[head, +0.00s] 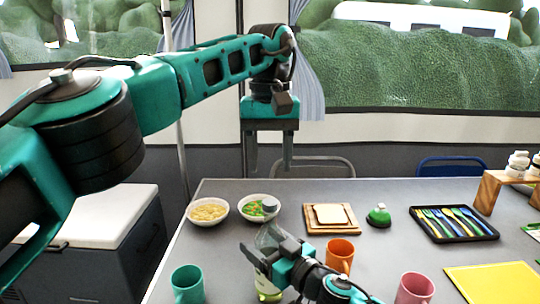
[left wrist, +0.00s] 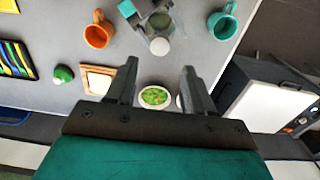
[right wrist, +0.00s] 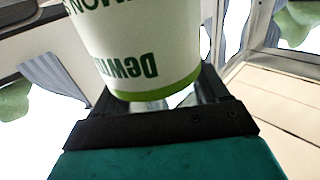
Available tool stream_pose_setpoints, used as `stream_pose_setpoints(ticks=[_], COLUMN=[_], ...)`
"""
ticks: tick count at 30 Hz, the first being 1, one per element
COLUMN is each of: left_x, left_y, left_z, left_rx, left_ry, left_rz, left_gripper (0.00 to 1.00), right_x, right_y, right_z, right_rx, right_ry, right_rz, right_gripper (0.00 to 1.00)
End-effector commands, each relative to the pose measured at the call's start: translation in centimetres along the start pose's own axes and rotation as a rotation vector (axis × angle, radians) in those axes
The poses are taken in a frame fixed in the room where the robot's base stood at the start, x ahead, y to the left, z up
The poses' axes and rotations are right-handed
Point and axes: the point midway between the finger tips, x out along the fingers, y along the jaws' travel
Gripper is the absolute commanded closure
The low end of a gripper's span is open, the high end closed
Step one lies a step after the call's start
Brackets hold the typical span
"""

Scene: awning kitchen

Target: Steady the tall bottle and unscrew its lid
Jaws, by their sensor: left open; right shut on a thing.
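The tall bottle (head: 268,238) stands upright at the near side of the table, with a clear upper body, a grey lid (head: 270,204) and a green-and-white lower part. My right gripper (head: 270,252) is shut on its body. In the right wrist view the bottle's white label with green lettering (right wrist: 135,45) fills the middle and hides most of the fingers. My left gripper (head: 268,160) is open and empty, fingers down, well above and beyond the bottle. In the left wrist view the lid (left wrist: 160,46) shows past the open fingertips (left wrist: 158,70), apart from them.
Behind the bottle stand a bowl of green food (head: 243,212) and a pasta bowl (head: 192,219). A teal mug (head: 187,284), orange mug (head: 340,252) and pink mug (head: 414,288) stand around it. A bread board (head: 308,226), green-domed object (head: 378,215) and cutlery tray (head: 423,232) lie farther right.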

Motion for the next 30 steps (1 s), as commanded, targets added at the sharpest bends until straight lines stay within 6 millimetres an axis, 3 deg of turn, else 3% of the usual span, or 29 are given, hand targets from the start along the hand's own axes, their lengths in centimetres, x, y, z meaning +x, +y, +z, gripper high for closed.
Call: stream_pose_setpoints(ticks=[16, 28, 30], left_x=[7.0, 7.9, 7.9], left_y=[-0.1, 0.0, 0.0], left_z=[0.0, 0.0, 0.0], left_rx=[0.006, 0.005, 0.005], left_ry=[-0.001, 0.001, 0.000], left_rz=[-0.002, -0.001, -0.001], left_gripper=[0.48, 0.48, 0.52], right_x=[0.0, 0.0, 0.0], right_y=[0.0, 0.0, 0.0], right_z=[0.1, 0.1, 0.1], right_rx=[0.000, 0.000, 0.000], right_ry=[-0.001, -0.001, -0.001], right_rz=[0.000, 0.000, 0.000], right_gripper=[1.00, 1.00, 1.00])
